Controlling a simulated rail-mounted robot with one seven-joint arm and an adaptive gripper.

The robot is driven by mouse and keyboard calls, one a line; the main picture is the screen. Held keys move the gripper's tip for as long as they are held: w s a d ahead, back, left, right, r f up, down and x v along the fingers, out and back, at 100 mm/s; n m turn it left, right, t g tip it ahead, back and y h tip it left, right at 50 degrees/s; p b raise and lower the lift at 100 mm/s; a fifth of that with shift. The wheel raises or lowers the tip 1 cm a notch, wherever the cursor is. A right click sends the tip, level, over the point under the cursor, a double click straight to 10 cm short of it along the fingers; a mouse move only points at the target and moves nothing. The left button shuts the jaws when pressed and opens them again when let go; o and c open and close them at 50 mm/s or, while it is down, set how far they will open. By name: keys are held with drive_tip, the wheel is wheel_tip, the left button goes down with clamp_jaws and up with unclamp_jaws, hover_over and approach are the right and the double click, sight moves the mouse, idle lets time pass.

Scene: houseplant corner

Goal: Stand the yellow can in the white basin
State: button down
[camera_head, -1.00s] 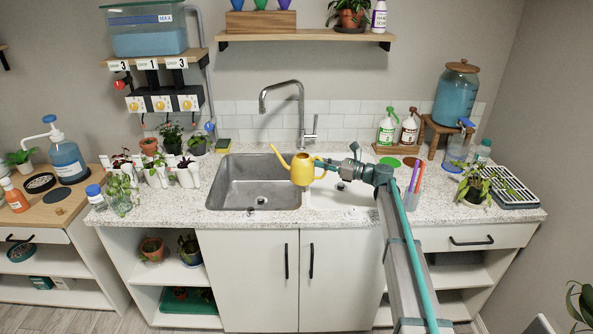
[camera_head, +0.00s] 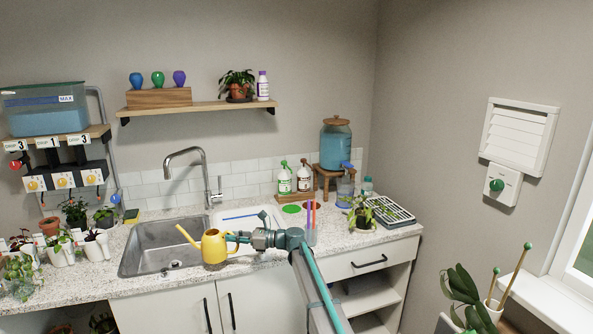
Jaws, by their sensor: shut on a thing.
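The yellow can (camera_head: 214,248), with its long spout pointing up and left, is held upright by my gripper (camera_head: 238,240). My gripper is shut on its handle side, at the can's right; the fingers hide part of the handle. The can shows in front of the right rim of the steel sink, near the front counter edge; its height above the counter is hard to tell. The white basin (camera_head: 262,216) lies behind and right of the can, partly hidden by the can and my arm. A thin blue stick (camera_head: 240,217) shows across the basin.
The steel sink (camera_head: 165,248) is left of the can, with a tall faucet (camera_head: 205,170) behind. Pink and purple sticks (camera_head: 311,215) stand right of my gripper. Green and brown bottles (camera_head: 285,180) stand behind the basin. A potted plant (camera_head: 361,212) and black tray (camera_head: 392,212) are farther right.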

drive_tip(key=s+d+f+m+t+h, duration=0.1)
drive_tip(key=s+d+f+m+t, duration=0.2)
drive_tip(key=s+d, duration=1.3)
drive_tip(key=s+d+f+m+t+h, duration=0.2)
drive_tip(key=s+d+f+t, duration=0.4)
drive_tip(key=s+d, duration=0.9)
drive_tip(key=d+m, duration=0.1)
drive_tip(key=d, duration=0.7)
drive_tip(key=shift+s+d+f, duration=0.15)
drive_tip(key=shift+s+f, duration=0.05)
drive_tip(key=shift+s, duration=0.15)
